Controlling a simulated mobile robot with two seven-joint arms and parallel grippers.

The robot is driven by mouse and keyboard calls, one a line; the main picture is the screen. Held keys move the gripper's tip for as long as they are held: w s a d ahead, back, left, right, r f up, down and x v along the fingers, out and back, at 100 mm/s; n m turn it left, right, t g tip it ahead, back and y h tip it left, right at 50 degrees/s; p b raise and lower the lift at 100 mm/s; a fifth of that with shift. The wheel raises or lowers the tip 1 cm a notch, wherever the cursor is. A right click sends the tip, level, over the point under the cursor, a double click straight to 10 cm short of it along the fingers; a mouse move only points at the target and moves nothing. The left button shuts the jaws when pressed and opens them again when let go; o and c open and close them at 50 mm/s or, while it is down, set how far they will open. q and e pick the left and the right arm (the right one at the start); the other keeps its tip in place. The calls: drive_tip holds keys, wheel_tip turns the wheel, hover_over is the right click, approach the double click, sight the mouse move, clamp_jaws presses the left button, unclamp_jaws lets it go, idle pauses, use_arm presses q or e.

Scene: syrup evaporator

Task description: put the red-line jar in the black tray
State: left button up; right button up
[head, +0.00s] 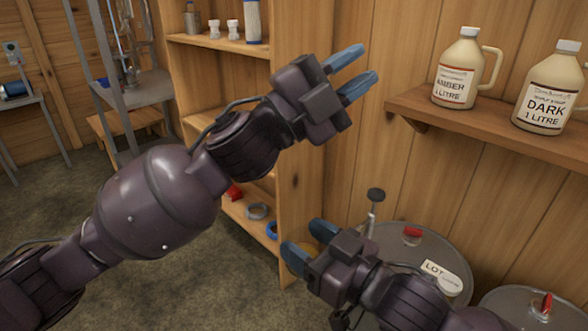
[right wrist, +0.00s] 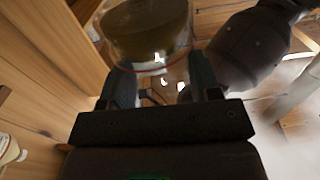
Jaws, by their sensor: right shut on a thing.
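The red-line jar (right wrist: 150,28) is a clear jar with a dark olive-brown upper part and a thin red line around it. It shows at the top of the right wrist view, between the fingers of my right gripper (right wrist: 160,82), which is shut on it. In the head view my right gripper (head: 308,245) is low in the middle, and only an amber sliver shows between its fingers. My left gripper (head: 352,73) is open and empty, raised in front of the wooden shelf unit. I cannot make out the black tray in either view.
Amber jug (head: 462,68) and dark jug (head: 548,88) stand on a wall shelf (head: 490,122) at right. Drums, one with a LOT tag (head: 441,277), stand below. A wooden shelf unit (head: 298,180) holds small items behind my left arm.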

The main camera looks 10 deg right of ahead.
use_arm(q)
drive_tip(key=s+d+r+m+g+y, duration=0.35)
drive_tip(key=s+d+m+g, duration=0.35)
drive_tip(key=s+m+g, duration=0.35)
drive_tip(key=m+t+y, duration=0.3)
drive_tip(key=t+y, duration=0.2)
drive_tip(key=y, duration=1.5)
hover_over(294, 237)
wheel_tip(294, 237, down, 16)
drive_tip(key=shift+n, duration=0.35)
drive_tip(key=f, duration=1)
drive_tip(key=shift+s+f, duration=0.25)
drive_tip(key=shift+f, duration=0.65)
use_arm(e)
drive_tip(key=shift+r, duration=0.1)
drive_tip(key=shift+c, duration=0.2)
